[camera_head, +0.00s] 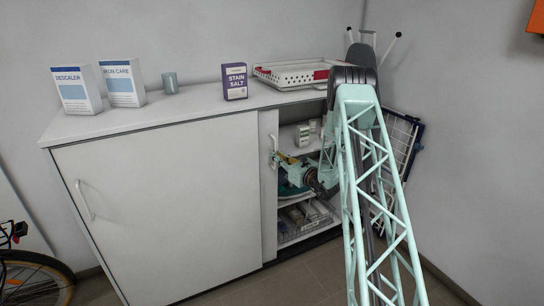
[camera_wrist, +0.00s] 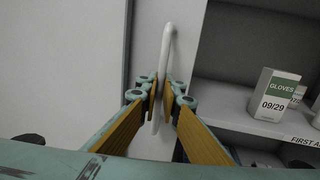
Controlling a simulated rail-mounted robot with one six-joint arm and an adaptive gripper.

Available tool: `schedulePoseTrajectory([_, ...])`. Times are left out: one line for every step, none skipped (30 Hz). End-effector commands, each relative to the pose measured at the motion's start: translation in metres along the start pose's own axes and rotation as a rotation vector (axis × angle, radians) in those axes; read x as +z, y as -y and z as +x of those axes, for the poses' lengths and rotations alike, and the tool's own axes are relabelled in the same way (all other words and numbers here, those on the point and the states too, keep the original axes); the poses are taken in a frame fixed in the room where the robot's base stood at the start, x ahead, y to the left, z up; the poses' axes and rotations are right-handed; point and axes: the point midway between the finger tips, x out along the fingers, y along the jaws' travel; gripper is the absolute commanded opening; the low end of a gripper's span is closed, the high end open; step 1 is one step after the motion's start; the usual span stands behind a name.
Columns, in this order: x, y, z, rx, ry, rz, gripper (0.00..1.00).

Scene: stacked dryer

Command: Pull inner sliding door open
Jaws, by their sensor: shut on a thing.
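The inner sliding door (camera_head: 268,180) is the narrow white panel edge behind the outer sliding door (camera_head: 165,205). Its white bar handle (camera_wrist: 167,45) stands upright in the wrist view. It also shows small in the head view (camera_head: 274,143). My gripper (camera_wrist: 162,92) is shut on the handle, with a finger on each side of it. In the head view my gripper (camera_head: 281,158) is at the left edge of the open compartment, partly hidden by my own arm. The open shelves show to the right of the inner door.
A gloves box (camera_wrist: 275,95) stands on a shelf (camera_wrist: 235,105) inside the cabinet. A wire basket (camera_head: 305,220) is on the lower shelf. The cabinet top (camera_head: 190,108) holds boxes, a cup and a white tray (camera_head: 290,83). A folded rack (camera_head: 405,140) leans at the right.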

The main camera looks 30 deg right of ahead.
Motion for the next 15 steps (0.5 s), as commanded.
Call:
schedulePoseTrajectory([0.0003,0.0001,0.0001,0.000,0.001,0.000,0.00])
schedulePoseTrajectory([0.0004,0.0002,0.0001,-0.001,0.001,0.000,0.00])
schedulePoseTrajectory([0.0004,0.0001,0.0001,-0.001,0.001,0.000,0.00])
schedulePoseTrajectory([0.0004,0.0001,0.0002,0.000,0.001,0.000,0.00])
schedulePoseTrajectory([0.0004,0.0001,0.0002,0.000,0.001,0.000,0.00])
schedulePoseTrajectory([0.0004,0.0001,0.0002,0.000,0.001,0.000,0.00])
schedulePoseTrajectory([0.0004,0.0002,0.0002,-0.001,0.001,0.000,0.00])
schedulePoseTrajectory([0.0005,0.0002,0.0002,-0.001,0.001,0.000,0.00])
schedulePoseTrajectory([0.0005,0.0003,0.0002,-0.001,0.001,0.000,0.07])
schedulePoseTrajectory([0.0005,0.0003,0.0002,-0.001,0.001,0.000,0.10])
schedulePoseTrajectory([0.0005,0.0003,0.0002,-0.001,0.001,0.000,0.13])
schedulePoseTrajectory([0.0004,0.0003,0.0002,-0.001,0.001,0.000,0.16])
schedulePoseTrajectory([0.0004,0.0003,0.0002,-0.001,0.001,0.000,0.18])
schedulePoseTrajectory([0.0004,0.0003,0.0001,-0.001,0.001,0.000,0.18])
schedulePoseTrajectory([0.0004,0.0003,0.0001,-0.001,0.001,0.000,0.18])
